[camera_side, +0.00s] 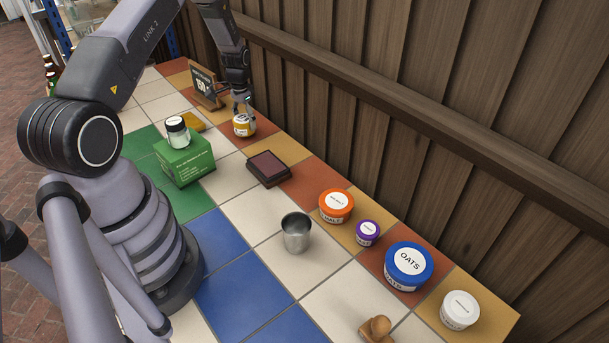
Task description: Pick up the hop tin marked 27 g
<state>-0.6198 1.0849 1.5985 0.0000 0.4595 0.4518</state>
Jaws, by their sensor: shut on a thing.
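A small tin with a yellow band and a pale lid (244,126) is at the back of the tiled counter, near the wooden wall. My gripper (243,108) points down from above and is shut on this tin. The mark on the tin is too small to read. I cannot tell whether the tin touches the counter or is slightly above it.
A dark stamp pad (268,168) lies in front of the tin. A green box (185,160) with a jar (177,132) on top stands left. A small chalkboard sign (204,86) is behind. A metal cup (296,232) and several lidded tubs, including OATS (408,268), stand right.

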